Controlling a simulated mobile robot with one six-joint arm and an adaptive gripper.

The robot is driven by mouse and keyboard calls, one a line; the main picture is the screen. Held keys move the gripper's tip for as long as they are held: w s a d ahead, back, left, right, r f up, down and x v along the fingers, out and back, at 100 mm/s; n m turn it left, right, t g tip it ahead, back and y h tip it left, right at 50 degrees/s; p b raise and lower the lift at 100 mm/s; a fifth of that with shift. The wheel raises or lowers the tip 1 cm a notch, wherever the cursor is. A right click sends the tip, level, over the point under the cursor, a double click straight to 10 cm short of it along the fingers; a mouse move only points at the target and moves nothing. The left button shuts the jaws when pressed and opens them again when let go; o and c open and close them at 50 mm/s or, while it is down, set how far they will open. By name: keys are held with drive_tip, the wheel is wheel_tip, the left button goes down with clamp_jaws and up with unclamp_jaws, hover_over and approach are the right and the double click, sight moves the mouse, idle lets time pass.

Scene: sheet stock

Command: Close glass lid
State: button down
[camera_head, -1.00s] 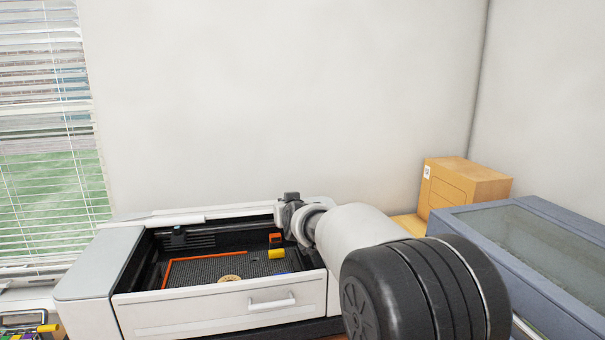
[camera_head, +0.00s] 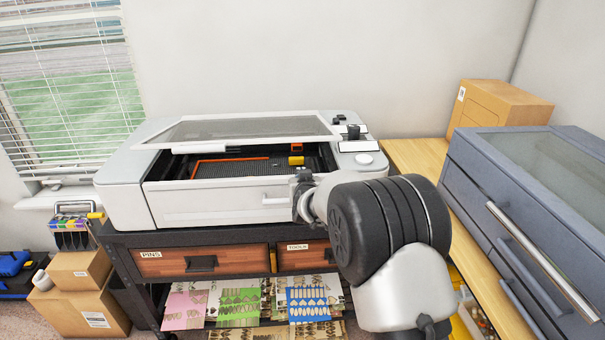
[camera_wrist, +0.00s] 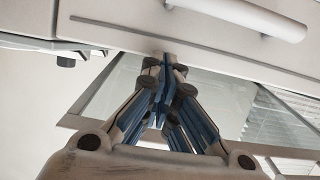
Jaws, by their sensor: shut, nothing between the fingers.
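The glass lid (camera_head: 245,129) belongs to a white box-shaped machine (camera_head: 220,208). It is tilted over the opening, and a gap shows between its near edge and the machine's front panel. The dark bed (camera_head: 232,169) shows through this gap. My gripper (camera_head: 302,178) is at the machine's front right, by the white front handle (camera_head: 275,200); whether it touches anything is unclear. In the wrist view my gripper (camera_wrist: 163,82) is shut and empty, with a glass pane (camera_wrist: 217,100) behind it and a white handle (camera_wrist: 255,15) above.
The machine stands on a dark cart with wooden drawers (camera_head: 205,263). Patterned sheets (camera_head: 240,300) lie on the shelf below. A blue-grey cabinet (camera_head: 520,200) and a cardboard box (camera_head: 495,103) are at the right. Boxes (camera_head: 80,290) stand at the lower left.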

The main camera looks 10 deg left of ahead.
drive_tip(key=shift+f, duration=0.45)
idle(1.4)
